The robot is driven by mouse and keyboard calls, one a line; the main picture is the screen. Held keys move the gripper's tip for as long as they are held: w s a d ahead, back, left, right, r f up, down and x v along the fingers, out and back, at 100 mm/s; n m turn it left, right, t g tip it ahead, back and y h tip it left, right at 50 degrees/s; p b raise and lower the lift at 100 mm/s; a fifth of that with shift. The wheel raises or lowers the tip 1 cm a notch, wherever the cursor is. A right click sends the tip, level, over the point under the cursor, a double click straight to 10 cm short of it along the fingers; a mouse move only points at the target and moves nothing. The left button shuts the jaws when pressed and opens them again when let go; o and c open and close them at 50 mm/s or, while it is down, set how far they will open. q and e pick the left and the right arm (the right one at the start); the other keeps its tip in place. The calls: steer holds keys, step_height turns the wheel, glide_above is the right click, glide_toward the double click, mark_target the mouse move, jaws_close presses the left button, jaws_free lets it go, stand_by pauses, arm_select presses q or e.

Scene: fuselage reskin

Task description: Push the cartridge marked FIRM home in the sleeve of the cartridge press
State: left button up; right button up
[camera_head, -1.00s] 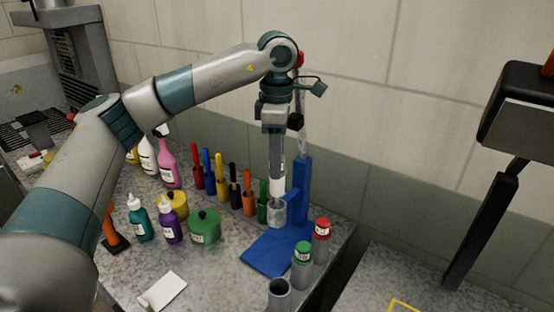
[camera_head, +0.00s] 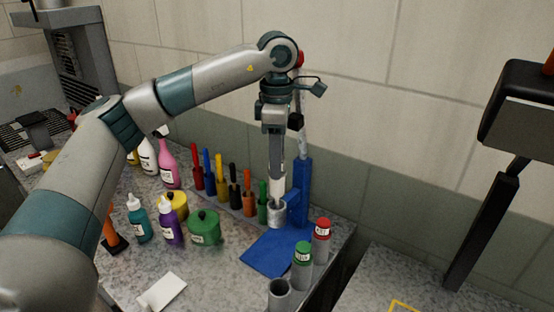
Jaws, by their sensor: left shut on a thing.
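The cartridge press (camera_head: 302,190) is blue, with an upright post and a flat foot, near the right corner of the counter. Its grey sleeve (camera_head: 276,215) stands upright at the left of the post. My left gripper (camera_head: 276,168) points straight down above the sleeve and is shut on a pale cartridge (camera_head: 277,188). The cartridge is upright, and its lower end meets the sleeve mouth. I cannot tell how deep it sits, and its marking cannot be read. My right gripper is out of view.
A red-capped cartridge (camera_head: 321,231) and a green-capped one (camera_head: 302,256) stand in front of the press, with an empty grey tube (camera_head: 279,292) nearer. Coloured-handled tools (camera_head: 209,173), bottles (camera_head: 139,220) and a green pot (camera_head: 205,228) stand left. A wall (camera_head: 380,110) rises behind.

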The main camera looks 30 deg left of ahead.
arm_select(q)
steer(key=shift+f+b, duration=0.7)
steer(key=shift+f, duration=0.25)
steer(key=shift+r, duration=0.2)
stand_by(0.4)
steer(key=shift+r+p, duration=0.25)
steer(key=shift+p, duration=0.05)
steer(key=shift+r, duration=0.6)
steer(key=shift+a, duration=0.1)
stand_by(1.0)
steer(key=shift+f+b, duration=0.8)
steer(key=shift+f, duration=0.25)
stand_by(0.5)
steer(key=shift+r, duration=0.15)
steer(key=shift+r+p, duration=0.6)
steer(key=shift+r, duration=0.3)
